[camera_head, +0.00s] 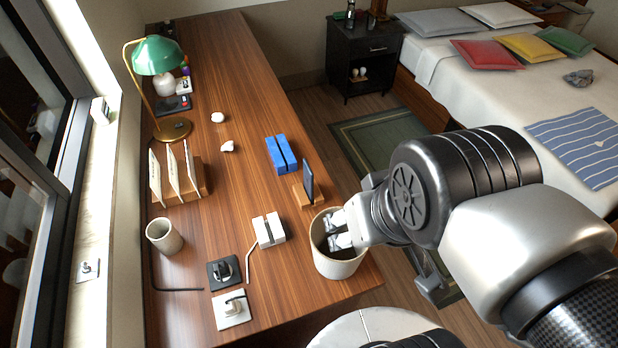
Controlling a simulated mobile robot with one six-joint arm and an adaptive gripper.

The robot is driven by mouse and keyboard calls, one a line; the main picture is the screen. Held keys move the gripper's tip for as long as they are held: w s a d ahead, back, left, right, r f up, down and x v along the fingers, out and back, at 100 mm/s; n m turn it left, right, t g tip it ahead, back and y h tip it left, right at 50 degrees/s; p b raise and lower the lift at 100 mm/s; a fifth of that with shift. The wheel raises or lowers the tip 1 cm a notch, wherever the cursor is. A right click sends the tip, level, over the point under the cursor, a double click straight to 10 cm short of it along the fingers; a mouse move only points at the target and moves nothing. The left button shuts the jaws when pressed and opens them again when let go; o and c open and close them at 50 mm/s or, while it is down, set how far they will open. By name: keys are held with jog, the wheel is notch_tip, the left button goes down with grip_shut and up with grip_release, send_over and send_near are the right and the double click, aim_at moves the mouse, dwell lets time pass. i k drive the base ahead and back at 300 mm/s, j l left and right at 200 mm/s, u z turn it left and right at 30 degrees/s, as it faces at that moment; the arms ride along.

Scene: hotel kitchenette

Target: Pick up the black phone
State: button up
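A dark, thin phone (308,181) stands upright, leaning slightly, in a small wooden stand (301,197) near the right edge of the desk. Its front shows bluish-black. My gripper (338,231) is at the end of the arm, in front of and over the opening of a cream bin (340,267), a little below and right of the phone in the picture. It appears apart from the phone. Pale grey shapes show at the bin's opening, and I cannot tell clearly which are fingers and which are contents. The wrist hides part of the gripper.
On the wooden desk (235,70) are a blue slotted block (281,153), a white slotted block (268,229), a wooden rack (190,190), a cup (164,237), a green lamp (159,55) and crumpled white pieces. A bed (480,85) stands to the right.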

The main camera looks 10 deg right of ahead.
aim_at(308, 173)
jog(key=i+l+u, duration=0.1)
jog(key=l+u, duration=0.25)
jog(key=l, duration=0.35)
jog(key=l+u, duration=0.35)
jog(key=l, duration=0.4)
jog(key=i+l+u, duration=0.8)
jog(key=l, duration=0.25)
jog(key=k, duration=0.1)
